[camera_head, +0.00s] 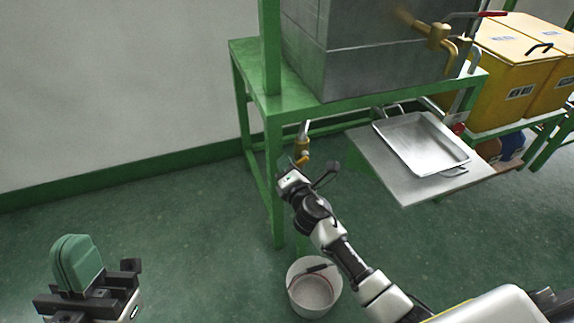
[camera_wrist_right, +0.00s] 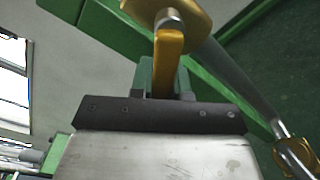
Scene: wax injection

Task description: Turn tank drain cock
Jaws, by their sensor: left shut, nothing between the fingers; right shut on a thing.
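The brass drain cock (camera_head: 303,157) hangs below the front edge of the green stand, under the grey tank (camera_head: 370,65). My right gripper (camera_head: 288,168) is just below and left of it. In the right wrist view the cock's yellow-orange lever (camera_wrist_right: 169,62) stands between the green fingers of my right gripper (camera_wrist_right: 167,78), which is shut on it. The brass body (camera_wrist_right: 182,10) shows at the top edge. My left gripper (camera_head: 77,262), with green fingers, is shut and empty at the lower left, away from the tank.
A white bucket (camera_head: 313,288) stands on the floor below the cock. A metal tray (camera_head: 404,158) lies on a shelf to the right. Another brass valve (camera_head: 436,36) with a red-ended lever juts from the tank. Yellow boxes (camera_head: 517,72) stand behind. The left floor is clear.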

